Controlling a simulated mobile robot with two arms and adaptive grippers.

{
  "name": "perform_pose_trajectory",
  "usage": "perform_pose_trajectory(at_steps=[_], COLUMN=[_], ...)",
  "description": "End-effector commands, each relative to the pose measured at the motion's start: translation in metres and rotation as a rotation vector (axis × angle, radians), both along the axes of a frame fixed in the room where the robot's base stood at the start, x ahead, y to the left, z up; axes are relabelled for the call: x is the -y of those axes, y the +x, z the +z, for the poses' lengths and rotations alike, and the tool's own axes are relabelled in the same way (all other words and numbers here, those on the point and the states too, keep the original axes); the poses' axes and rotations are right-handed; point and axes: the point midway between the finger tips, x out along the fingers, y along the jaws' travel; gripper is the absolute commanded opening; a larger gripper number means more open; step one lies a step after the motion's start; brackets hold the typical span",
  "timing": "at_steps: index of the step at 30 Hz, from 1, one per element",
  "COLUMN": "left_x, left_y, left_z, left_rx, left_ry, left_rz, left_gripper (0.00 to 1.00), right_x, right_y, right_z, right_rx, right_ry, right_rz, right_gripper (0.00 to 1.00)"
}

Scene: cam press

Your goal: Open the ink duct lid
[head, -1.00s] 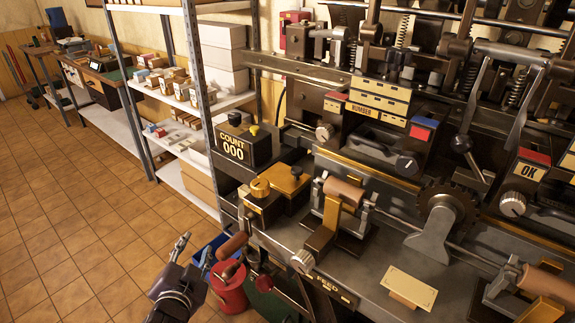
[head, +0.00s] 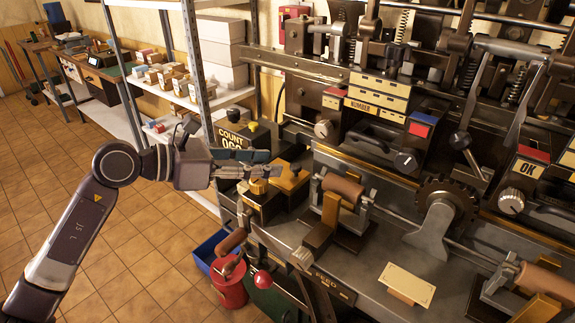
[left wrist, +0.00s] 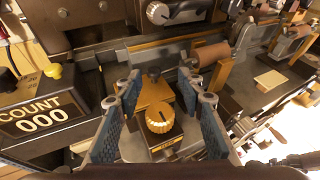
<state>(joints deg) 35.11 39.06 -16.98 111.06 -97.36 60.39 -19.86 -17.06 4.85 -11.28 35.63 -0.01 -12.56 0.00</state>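The ink duct is a small dark box at the machine's left end. Its gold lid (head: 291,182) lies flat and carries a small black knob; the lid also shows in the left wrist view (left wrist: 154,91). A ribbed gold knob (head: 258,186) sits at the duct's near end and also shows in the left wrist view (left wrist: 160,119). My left gripper (head: 264,165) is open and empty, above the duct. In the left wrist view my fingers (left wrist: 160,84) spread on both sides of the lid and knob, with no clear contact. My right gripper is out of view.
The COUNT box (head: 234,135) stands just behind my left gripper. A roller on a gold bracket (head: 331,211) is to the right of the duct. The tiled floor at left is free.

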Motion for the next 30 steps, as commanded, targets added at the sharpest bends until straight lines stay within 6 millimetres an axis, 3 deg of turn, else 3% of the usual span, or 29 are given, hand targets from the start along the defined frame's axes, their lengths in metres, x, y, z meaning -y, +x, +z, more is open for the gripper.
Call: perform_pose_trajectory(at_steps=[4, 18, 30], left_x=[-0.008, 0.043, 0.048], left_y=[0.007, 0.040, 0.044], left_z=[-0.008, -0.033, -0.038], left_rx=[0.001, -0.002, 0.001], left_ry=[0.075, 0.076, 0.076], left_rz=[0.011, 0.009, 0.010], left_gripper=[0.35, 0.35, 0.33], right_x=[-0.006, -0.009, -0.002], right_y=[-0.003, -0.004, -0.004], right_z=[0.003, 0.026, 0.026], right_rx=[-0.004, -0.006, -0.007], right_ry=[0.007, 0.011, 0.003], right_rz=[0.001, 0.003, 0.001], right_gripper=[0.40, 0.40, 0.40])
